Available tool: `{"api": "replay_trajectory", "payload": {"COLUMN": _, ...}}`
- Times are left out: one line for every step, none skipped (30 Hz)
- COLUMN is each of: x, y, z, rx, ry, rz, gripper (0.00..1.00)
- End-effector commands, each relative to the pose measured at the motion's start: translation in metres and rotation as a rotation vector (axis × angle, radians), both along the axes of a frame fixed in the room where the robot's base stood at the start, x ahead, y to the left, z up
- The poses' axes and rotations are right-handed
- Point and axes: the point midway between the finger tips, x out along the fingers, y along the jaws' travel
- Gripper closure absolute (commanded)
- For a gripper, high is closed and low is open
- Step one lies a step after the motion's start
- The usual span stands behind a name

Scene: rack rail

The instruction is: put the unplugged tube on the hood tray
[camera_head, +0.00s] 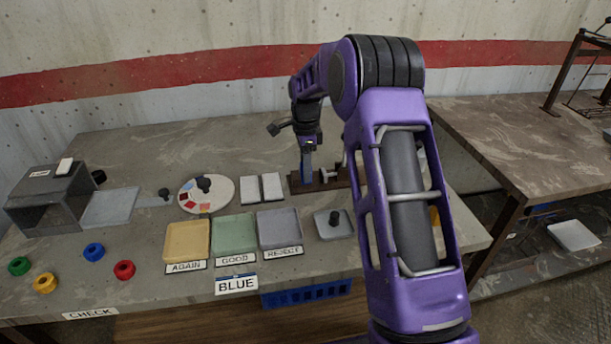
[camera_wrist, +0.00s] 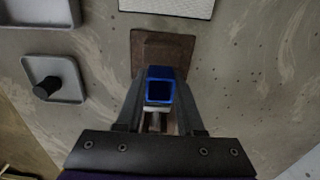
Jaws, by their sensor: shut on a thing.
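A blue square tube (camera_wrist: 160,90) with an open top and no plug is between the fingers of my gripper (camera_wrist: 158,112), which is shut on it. In the head view my gripper (camera_head: 307,143) points down, with the blue tube (camera_head: 307,162) below it, at the brown rack (camera_head: 298,186). I cannot tell whether the tube's foot is still in the rack. The rack also shows in the wrist view (camera_wrist: 142,42). The grey box-like hood (camera_head: 45,212) stands at the table's left, with a flat pale grey tray (camera_head: 110,207) at its right side.
Yellow (camera_head: 187,241), green (camera_head: 234,234) and grey (camera_head: 279,229) trays lie along the front. Several coloured rings lie front left.

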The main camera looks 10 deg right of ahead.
Motion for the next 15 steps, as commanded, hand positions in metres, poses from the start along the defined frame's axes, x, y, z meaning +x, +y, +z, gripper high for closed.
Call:
{"api": "replay_trajectory", "payload": {"x": 0.000, "y": 0.000, "z": 0.006, "rx": 0.000, "ry": -0.001, "rz": 0.000, "gripper": 1.00}}
{"api": "replay_trajectory", "payload": {"x": 0.000, "y": 0.000, "z": 0.009, "rx": 0.000, "ry": -0.001, "rz": 0.000, "gripper": 1.00}}
{"api": "replay_trajectory", "payload": {"x": 0.000, "y": 0.000, "z": 0.012, "rx": 0.000, "ry": -0.001, "rz": 0.000, "gripper": 1.00}}
{"api": "replay_trajectory", "payload": {"x": 0.000, "y": 0.000, "z": 0.015, "rx": 0.000, "ry": -0.002, "rz": 0.000, "gripper": 1.00}}
{"api": "replay_trajectory", "payload": {"x": 0.000, "y": 0.000, "z": 0.017, "rx": 0.000, "ry": -0.002, "rz": -0.001, "gripper": 1.00}}
{"api": "replay_trajectory", "payload": {"x": 0.000, "y": 0.000, "z": 0.020, "rx": 0.000, "ry": -0.002, "rz": -0.001, "gripper": 1.00}}
{"api": "replay_trajectory", "payload": {"x": 0.000, "y": 0.000, "z": 0.023, "rx": 0.000, "ry": -0.002, "rz": -0.001, "gripper": 1.00}}
{"api": "replay_trajectory", "payload": {"x": 0.000, "y": 0.000, "z": 0.025, "rx": 0.000, "ry": -0.002, "rz": 0.000, "gripper": 1.00}}
{"api": "replay_trajectory", "payload": {"x": 0.001, "y": 0.000, "z": 0.029, "rx": 0.000, "ry": -0.002, "rz": 0.000, "gripper": 1.00}}
{"api": "replay_trajectory", "payload": {"x": 0.001, "y": 0.001, "z": 0.031, "rx": 0.000, "ry": -0.002, "rz": 0.000, "gripper": 1.00}}
{"api": "replay_trajectory", "payload": {"x": 0.001, "y": 0.001, "z": 0.033, "rx": 0.000, "ry": -0.002, "rz": 0.000, "gripper": 1.00}}
{"api": "replay_trajectory", "payload": {"x": 0.001, "y": 0.001, "z": 0.037, "rx": 0.000, "ry": -0.002, "rz": 0.000, "gripper": 1.00}}
{"api": "replay_trajectory", "payload": {"x": 0.001, "y": 0.001, "z": 0.039, "rx": 0.000, "ry": -0.002, "rz": 0.000, "gripper": 1.00}}
{"api": "replay_trajectory", "payload": {"x": 0.001, "y": 0.001, "z": 0.042, "rx": 0.000, "ry": -0.002, "rz": 0.000, "gripper": 1.00}}
{"api": "replay_trajectory", "payload": {"x": 0.000, "y": 0.000, "z": 0.045, "rx": -0.001, "ry": -0.002, "rz": 0.000, "gripper": 1.00}}
